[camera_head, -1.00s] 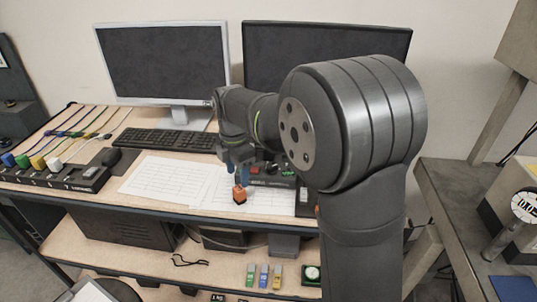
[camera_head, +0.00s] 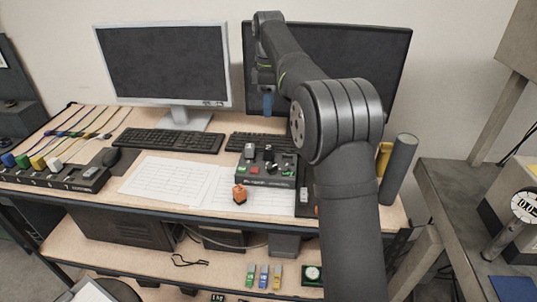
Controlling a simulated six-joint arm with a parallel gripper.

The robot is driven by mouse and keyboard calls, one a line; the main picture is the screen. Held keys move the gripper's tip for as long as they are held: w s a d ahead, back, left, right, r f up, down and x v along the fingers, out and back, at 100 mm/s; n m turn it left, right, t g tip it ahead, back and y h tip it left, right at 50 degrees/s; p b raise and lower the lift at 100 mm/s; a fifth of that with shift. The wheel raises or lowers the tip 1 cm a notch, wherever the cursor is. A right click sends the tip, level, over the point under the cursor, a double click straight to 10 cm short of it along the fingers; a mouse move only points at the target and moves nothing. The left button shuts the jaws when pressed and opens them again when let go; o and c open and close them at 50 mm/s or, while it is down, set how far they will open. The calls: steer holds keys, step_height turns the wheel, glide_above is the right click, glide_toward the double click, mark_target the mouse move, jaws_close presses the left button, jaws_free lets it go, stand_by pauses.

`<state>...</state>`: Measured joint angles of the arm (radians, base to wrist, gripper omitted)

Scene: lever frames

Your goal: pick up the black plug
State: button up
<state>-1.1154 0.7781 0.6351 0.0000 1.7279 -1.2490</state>
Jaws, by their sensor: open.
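I cannot clearly pick out a black plug. A black socket strip (camera_head: 62,183) at the left table edge carries blue, green, yellow and white plugs in a row. My gripper (camera_head: 268,104), with blue fingers, is raised in front of the right monitor, above the rear keyboard. It is open, and I see nothing held. It is far to the right of the strip.
A control box (camera_head: 262,172) with coloured buttons stands below my gripper. Loose cables lie at the left.

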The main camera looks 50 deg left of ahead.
glide_toward(268, 147)
steer(key=f, duration=0.5)
steer(key=shift+d+f, duration=0.2)
steer(key=shift+d, duration=0.05)
steer(key=shift+a+f, duration=0.2)
steer(key=shift+f, duration=2.45)
steer(key=c, duration=1.1)
steer(key=shift+r, duration=0.1)
